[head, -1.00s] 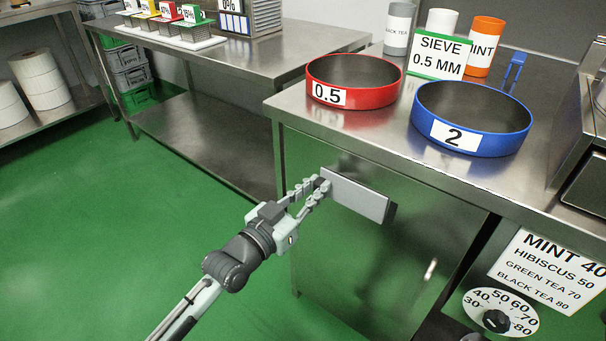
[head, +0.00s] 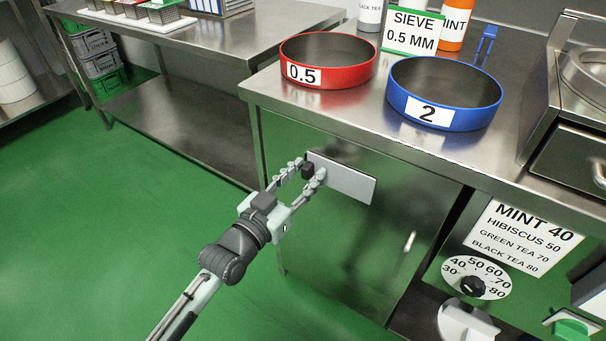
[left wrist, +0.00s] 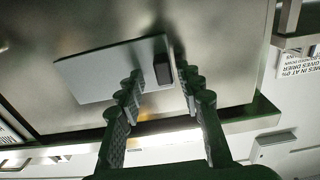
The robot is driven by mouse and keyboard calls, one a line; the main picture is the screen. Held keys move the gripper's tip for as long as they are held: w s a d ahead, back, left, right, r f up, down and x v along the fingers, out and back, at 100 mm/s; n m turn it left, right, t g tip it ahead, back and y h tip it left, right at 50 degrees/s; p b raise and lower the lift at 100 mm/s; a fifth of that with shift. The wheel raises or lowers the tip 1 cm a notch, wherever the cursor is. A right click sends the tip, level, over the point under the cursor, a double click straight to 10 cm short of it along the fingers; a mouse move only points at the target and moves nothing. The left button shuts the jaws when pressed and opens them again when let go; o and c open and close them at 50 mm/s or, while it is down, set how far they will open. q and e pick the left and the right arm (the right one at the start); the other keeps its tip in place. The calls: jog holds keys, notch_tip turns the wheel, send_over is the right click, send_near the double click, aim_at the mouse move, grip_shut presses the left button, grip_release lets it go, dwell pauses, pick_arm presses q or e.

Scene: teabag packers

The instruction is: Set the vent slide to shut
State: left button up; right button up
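The vent slide (head: 345,184) is a pale flat plate on the steel cabinet front (head: 300,245) below the counter. A small black knob (head: 308,171) stands at its left end in the head view. My left gripper (head: 304,174) reaches in from the lower left with its fingers apart on either side of the knob. The left wrist view also shows the plate (left wrist: 105,72), with the knob (left wrist: 162,69) between the fingertips. The right fingertip is close to the knob; contact is unclear. A gap shows at the left fingertip. My right gripper is not in view.
A red sieve (head: 325,81) and a blue sieve (head: 460,118) stand on the counter above. A dial (head: 476,279) and a label sheet (head: 523,239) are at the lower right. Green floor (head: 100,240) is clear at the left.

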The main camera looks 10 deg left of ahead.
pick_arm(q)
jog(key=v, duration=1.2)
